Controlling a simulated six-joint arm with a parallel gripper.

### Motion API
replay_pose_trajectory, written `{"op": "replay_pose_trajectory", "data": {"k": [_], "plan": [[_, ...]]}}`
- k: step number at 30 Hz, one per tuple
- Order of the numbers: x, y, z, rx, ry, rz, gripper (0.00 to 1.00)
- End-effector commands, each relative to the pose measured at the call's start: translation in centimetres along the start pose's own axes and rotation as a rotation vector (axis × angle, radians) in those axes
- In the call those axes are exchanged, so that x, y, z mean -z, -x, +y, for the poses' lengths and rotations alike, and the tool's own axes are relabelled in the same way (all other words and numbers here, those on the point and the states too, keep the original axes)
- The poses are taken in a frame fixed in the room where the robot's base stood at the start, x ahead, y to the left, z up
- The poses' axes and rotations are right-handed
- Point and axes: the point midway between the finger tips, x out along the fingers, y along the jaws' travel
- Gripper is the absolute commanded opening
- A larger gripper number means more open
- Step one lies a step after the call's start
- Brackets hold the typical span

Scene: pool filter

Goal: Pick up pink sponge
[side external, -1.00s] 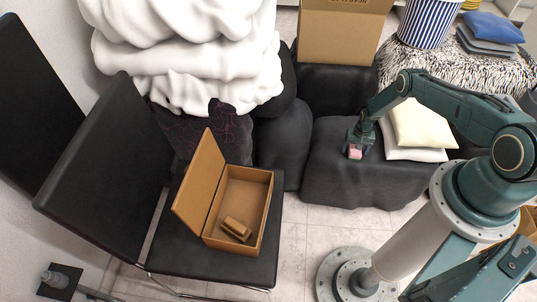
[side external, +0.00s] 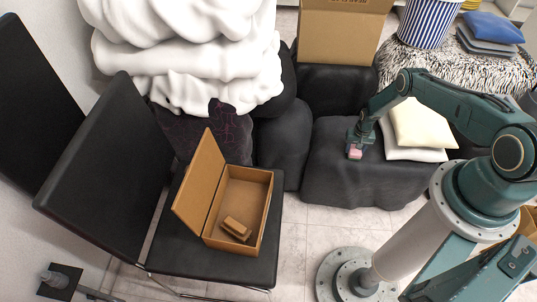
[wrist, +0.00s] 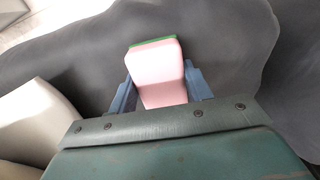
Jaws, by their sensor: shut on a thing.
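The pink sponge (wrist: 156,70) has a green layer along one edge in the wrist view. It sits between the two blue-grey fingers of my gripper (wrist: 160,88), which are shut on it. In the side external view the sponge (side external: 355,153) shows as a small pink block at the tip of my gripper (side external: 357,146), over the dark grey draped seat (side external: 340,180). I cannot tell from these views how far it is above the cloth.
Cream and white cushions (side external: 423,124) lie on the seat just right of my gripper. An open brown box (side external: 263,205) with a small brown block (side external: 236,229) stands on the black chair at left. A cardboard box (side external: 343,38) stands behind. Tiled floor lies between.

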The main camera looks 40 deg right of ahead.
Motion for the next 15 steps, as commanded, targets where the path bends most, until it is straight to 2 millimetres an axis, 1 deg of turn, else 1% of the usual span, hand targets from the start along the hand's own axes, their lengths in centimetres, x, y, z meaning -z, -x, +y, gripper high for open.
{"op": "replay_pose_trajectory", "data": {"k": [8, 15], "plan": [[0.1, 1.2, 0.0, 0.0, 0.0, 0.0, 0.28], [0.1, 3.5, 0.0, 0.0, 0.0, 0.001, 0.28]]}}
